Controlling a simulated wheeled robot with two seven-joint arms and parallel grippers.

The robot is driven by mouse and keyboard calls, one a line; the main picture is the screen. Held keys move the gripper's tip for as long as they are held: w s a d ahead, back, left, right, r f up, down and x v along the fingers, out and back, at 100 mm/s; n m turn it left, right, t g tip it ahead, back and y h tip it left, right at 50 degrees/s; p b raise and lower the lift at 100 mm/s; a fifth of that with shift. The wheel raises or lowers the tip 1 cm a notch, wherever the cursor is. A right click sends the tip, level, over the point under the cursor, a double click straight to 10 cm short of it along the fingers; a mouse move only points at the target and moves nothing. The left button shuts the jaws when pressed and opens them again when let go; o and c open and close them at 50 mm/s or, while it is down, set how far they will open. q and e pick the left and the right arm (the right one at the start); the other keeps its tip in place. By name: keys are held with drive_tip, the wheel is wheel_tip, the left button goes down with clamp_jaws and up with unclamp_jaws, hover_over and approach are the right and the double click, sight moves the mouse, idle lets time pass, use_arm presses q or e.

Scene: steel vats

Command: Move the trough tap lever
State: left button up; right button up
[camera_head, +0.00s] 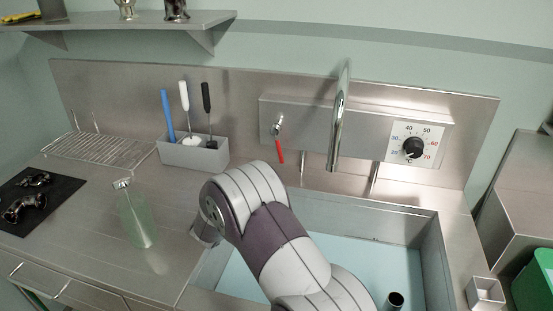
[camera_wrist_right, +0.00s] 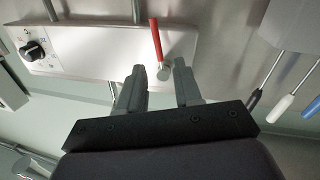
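The tap lever (camera_head: 280,150) is a red handle on a chrome pivot, on the left of the steel tap panel above the trough, pointing down and slightly right. In the right wrist view, which is upside down, the red lever (camera_wrist_right: 156,38) shows beyond the fingertips. My right gripper (camera_wrist_right: 159,68) is open, its two dark fingers apart. The chrome pivot appears in the gap between the tips; I cannot tell how far beyond them. In the head view my right arm rises from the bottom and its fingers are hidden. My left gripper is out of view.
A chrome spout (camera_head: 338,125) and temperature dial (camera_head: 413,147) are right of the lever. A grey holder (camera_head: 193,152) with brushes stands left. The trough (camera_head: 385,262) holds pale blue water, partly behind my arm.

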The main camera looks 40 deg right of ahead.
sight(279, 151)
drive_tip(key=x, duration=1.2)
drive_tip(key=shift+s+d+r+p, duration=0.1)
drive_tip(key=shift+d+r+p, duration=0.15)
drive_tip(key=shift+p, duration=0.15)
drive_tip(key=shift+f, duration=0.1)
clamp_jaws()
